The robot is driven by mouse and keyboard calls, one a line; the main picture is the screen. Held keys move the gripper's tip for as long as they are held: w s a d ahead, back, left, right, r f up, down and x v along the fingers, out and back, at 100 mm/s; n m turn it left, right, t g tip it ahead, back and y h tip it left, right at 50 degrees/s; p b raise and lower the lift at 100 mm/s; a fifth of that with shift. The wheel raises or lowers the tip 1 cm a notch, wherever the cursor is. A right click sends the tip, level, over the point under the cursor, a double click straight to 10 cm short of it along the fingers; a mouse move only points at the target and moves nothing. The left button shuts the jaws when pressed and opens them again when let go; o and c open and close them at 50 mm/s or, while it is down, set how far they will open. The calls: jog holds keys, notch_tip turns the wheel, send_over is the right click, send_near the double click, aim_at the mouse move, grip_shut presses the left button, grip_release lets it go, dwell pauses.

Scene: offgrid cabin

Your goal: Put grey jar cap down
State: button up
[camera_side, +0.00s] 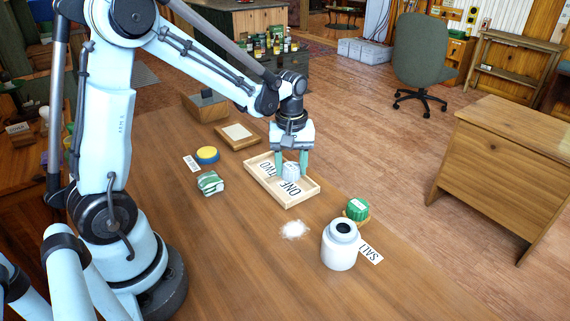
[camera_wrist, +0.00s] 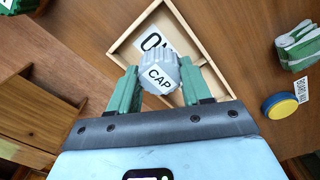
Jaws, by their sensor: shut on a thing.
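The grey jar cap (camera_side: 290,170) is ribbed and light grey; in the wrist view its top bears the label CAP (camera_wrist: 160,76). My gripper (camera_side: 291,172) points down with its two green fingers on either side of the cap, shut on it. The cap is at the wooden tray (camera_side: 304,197), over or in its near part by the label ONE. I cannot tell whether it touches the tray floor. The tray also shows in the wrist view (camera_wrist: 128,33), with the word ONE partly hidden by the cap. The label TWO lies in the tray's other part.
A white open jar (camera_side: 338,248) stands at the front right beside a SALT label (camera_side: 371,252) and a green-topped item (camera_side: 357,208). A white heap (camera_side: 294,229) lies on the table. A green-and-white bundle (camera_side: 210,183) and a yellow-blue round tin (camera_side: 207,154) are left of the tray.

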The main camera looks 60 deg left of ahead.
aim_at(291, 167)
jog(key=shift+f, duration=1.1)
jog(key=shift+f, duration=0.15)
jog(key=o, duration=1.2)
jog(key=shift+o, duration=0.2)
notch_tip(291, 167, up, 12)
jog(key=s+d+m+t, duration=0.7)
jog(key=s+m, duration=0.2)
jog(key=m, duration=0.2)
jog(key=shift+d+f+m, duration=0.15)
jog(key=shift+d+m, duration=0.15)
jog(key=shift+m, duration=0.1)
